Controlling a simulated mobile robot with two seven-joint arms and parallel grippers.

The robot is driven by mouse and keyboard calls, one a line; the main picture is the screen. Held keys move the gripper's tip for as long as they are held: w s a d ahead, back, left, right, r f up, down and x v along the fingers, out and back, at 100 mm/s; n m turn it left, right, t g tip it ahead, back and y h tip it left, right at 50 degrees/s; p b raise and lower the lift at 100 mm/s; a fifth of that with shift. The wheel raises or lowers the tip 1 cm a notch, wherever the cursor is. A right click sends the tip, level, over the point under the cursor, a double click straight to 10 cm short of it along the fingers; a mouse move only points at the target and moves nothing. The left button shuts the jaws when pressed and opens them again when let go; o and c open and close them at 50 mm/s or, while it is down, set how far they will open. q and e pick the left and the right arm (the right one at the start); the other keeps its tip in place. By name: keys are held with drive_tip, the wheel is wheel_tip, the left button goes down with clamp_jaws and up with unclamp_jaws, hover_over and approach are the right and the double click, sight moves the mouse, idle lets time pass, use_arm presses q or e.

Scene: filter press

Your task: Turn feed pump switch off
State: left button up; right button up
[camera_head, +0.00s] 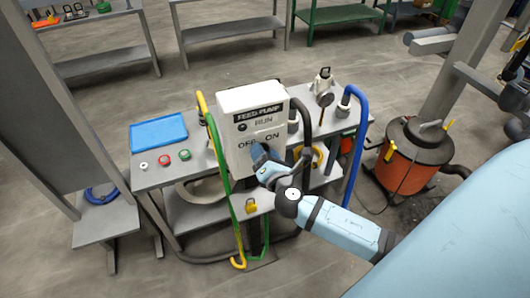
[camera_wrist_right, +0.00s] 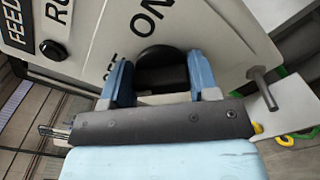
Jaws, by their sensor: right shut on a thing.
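The feed pump box (camera_head: 240,105) is a white panel labelled FEED PUMP, RUN, OFF and ON, standing on a grey metal table. My right gripper (camera_head: 260,155) is at the lower front of the panel, just below the OFF and ON labels. In the right wrist view, the blue fingers of my right gripper (camera_wrist_right: 161,85) are on both sides of the black switch (camera_wrist_right: 161,75) and shut on it. The ON label shows above the switch and OFF to its left. Which label the switch points at is hidden by the gripper. My left gripper is not in view.
A blue tray (camera_head: 158,133) and small rings lie on the table's left side. A green and yellow hose (camera_head: 222,165) hangs left of the box, and a blue hose (camera_head: 357,150) at right. An orange drum (camera_head: 412,150) stands further right. A round metal peg (camera_wrist_right: 260,80) juts out beside the gripper.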

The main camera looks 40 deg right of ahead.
drive_tip(key=o, duration=0.9)
drive_tip(key=b+v, duration=0.4)
drive_tip(key=v, duration=0.9)
drive_tip(key=shift+s, duration=0.4)
drive_tip(key=shift+f, duration=0.1)
